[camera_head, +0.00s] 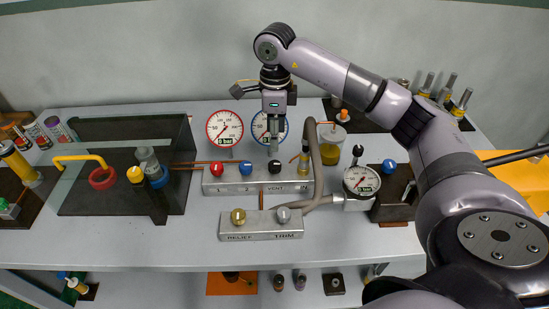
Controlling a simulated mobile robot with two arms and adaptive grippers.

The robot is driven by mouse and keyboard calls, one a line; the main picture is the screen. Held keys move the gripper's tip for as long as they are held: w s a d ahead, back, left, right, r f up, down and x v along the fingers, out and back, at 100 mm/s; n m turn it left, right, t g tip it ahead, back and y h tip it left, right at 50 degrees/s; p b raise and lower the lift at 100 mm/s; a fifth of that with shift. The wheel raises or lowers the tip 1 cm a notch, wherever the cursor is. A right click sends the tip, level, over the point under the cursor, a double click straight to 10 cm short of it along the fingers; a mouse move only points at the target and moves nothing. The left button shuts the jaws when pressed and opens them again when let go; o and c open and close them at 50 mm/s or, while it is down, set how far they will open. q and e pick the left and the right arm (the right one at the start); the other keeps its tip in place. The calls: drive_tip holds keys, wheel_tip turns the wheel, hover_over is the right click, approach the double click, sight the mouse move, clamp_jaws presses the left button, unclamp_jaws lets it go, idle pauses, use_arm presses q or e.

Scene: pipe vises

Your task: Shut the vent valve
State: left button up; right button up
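The manifold block (240,185) lies on the bench with red, blue and black knobs along its top. The word VENT shows on its front face, below the black knob (274,167). My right gripper (273,150) points straight down over the black knob, its tips at or just above the knob's top. I cannot tell whether they touch. The fingers line up as one narrow grey column, so the gap between them is hidden. My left gripper is not in view.
Two dial gauges (225,128) stand behind the manifold, one partly hidden by my gripper. A grey hose (317,165) and another gauge (361,181) are at its right. The RELIEF/TRIM block (260,232) is in front. A dark transparent case (120,195) stands at left.

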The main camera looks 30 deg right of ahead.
sight(275, 164)
wheel_tip(275, 164, down, 7)
drive_tip(key=shift+f+p, duration=0.1)
drive_tip(key=shift+p, duration=0.65)
wheel_tip(275, 164, down, 2)
drive_tip(key=shift+f, duration=0.55)
drive_tip(key=c, duration=1.2)
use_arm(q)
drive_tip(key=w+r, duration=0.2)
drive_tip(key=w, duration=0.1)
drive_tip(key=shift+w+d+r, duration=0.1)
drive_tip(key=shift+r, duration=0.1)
use_arm(e)
drive_tip(key=shift+o, duration=0.2)
